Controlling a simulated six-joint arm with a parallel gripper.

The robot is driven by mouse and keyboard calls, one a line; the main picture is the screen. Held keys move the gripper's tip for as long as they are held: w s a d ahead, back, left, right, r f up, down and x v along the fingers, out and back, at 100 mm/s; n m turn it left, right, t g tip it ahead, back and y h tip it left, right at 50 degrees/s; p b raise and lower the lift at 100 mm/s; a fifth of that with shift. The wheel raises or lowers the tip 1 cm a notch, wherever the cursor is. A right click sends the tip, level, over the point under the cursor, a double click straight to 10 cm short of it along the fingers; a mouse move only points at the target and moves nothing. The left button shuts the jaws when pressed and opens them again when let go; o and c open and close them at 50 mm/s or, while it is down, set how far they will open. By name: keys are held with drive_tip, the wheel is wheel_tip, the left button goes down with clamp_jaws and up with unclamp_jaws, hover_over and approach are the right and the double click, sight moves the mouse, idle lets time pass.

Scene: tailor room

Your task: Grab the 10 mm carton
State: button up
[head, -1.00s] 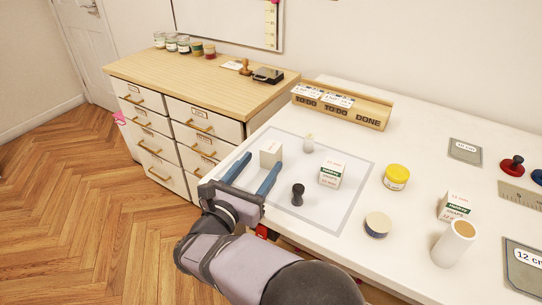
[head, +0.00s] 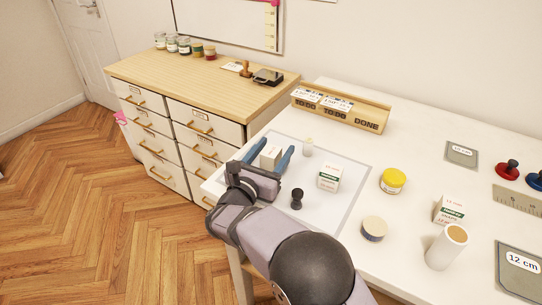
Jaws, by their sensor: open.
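A small white carton (head: 270,157) stands near the left side of the grey-outlined mat (head: 345,215); I see no readable print on its visible faces. My gripper (head: 275,151) is open, with one blue finger on each side of this carton; I cannot tell whether they touch it. A second white carton (head: 329,178) with a green band stands right of it on the mat. A third such carton (head: 449,210) stands at the right, its top seeming to read 12 mm. The size on the second carton is too small to read surely.
A yellow-lidded jar (head: 393,180), a round tin (head: 373,228) and a white cylinder (head: 446,247) stand to the right. A wooden tray (head: 340,108) lies behind.

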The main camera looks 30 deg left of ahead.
drive_tip(key=shift+w+a, duration=0.15)
drive_tip(key=shift+w, duration=0.95)
drive_tip(key=c, duration=1.2)
drive_tip(key=shift+o, duration=0.2)
drive_tip(key=shift+r, duration=0.15)
wheel_tip(320, 180, up, 10)
drive_tip(key=b, duration=0.1)
